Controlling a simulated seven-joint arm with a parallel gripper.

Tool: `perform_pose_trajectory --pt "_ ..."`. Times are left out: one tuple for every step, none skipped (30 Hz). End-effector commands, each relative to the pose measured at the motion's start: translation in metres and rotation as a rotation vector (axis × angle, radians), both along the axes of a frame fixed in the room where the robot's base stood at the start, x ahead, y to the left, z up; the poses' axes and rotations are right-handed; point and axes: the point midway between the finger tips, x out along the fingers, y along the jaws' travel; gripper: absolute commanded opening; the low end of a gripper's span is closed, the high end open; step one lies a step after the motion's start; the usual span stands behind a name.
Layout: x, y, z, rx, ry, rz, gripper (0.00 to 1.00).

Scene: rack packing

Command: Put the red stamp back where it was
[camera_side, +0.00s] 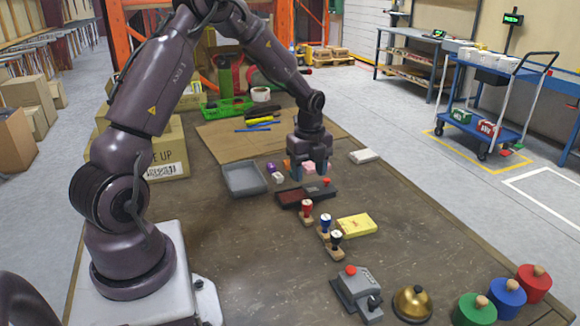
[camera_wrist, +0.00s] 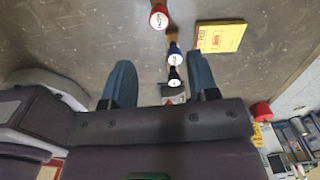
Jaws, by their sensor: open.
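The red stamp (camera_side: 306,208) has a red knob on a wooden base and stands upright on the table, just in front of a dark red pad. Its red top shows at the top of the wrist view (camera_wrist: 158,18). The blue stamp (camera_side: 326,222) and black stamp (camera_side: 336,239) stand in a slanting row beside it; both show in the wrist view (camera_wrist: 174,53). My gripper (camera_side: 309,172) is open, with fingers pointing down, behind the red stamp and apart from it. A pinkish block (camera_side: 309,167) appears between or behind the fingers; I cannot tell which.
A dark red pad (camera_side: 289,199) and a dark case (camera_side: 321,191) lie between gripper and stamps. A yellow box (camera_side: 357,225) lies right of the stamps. A grey tray (camera_side: 232,192) is left. A grey device with a red button (camera_side: 354,285) stands in front. The front-left table is clear.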

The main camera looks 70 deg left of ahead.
Motion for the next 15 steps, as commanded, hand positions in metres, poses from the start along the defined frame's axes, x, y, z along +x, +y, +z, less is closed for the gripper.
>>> perform_pose_trajectory --pt "0.0 -0.009 0.017 0.017 -0.016 0.036 0.54" --pt "0.0 -0.014 0.028 0.027 -0.027 0.071 0.54" --pt "-0.002 -0.024 0.045 0.04 -0.045 0.127 0.54" --pt "-0.004 -0.032 0.058 0.049 -0.06 0.176 0.54" --pt "-0.008 -0.04 0.071 0.057 -0.078 0.229 0.54" --pt "-0.014 -0.052 0.089 0.065 -0.103 0.302 0.54" --pt "-0.019 -0.062 0.102 0.067 -0.125 0.361 0.54" --pt "-0.024 -0.071 0.114 0.067 -0.147 0.42 0.54" --pt "-0.032 -0.083 0.129 0.063 -0.176 0.496 0.54" --pt "-0.04 -0.091 0.139 0.056 -0.198 0.555 0.54" --pt "-0.047 -0.1 0.149 0.047 -0.22 0.615 0.54" --pt "-0.057 -0.111 0.161 0.03 -0.252 0.693 0.54" --pt "-0.066 -0.119 0.169 0.016 -0.273 0.752 0.54" --pt "-0.075 -0.127 0.176 -0.003 -0.294 0.811 0.54" --pt "-0.087 -0.137 0.185 -0.034 -0.32 0.889 0.54"
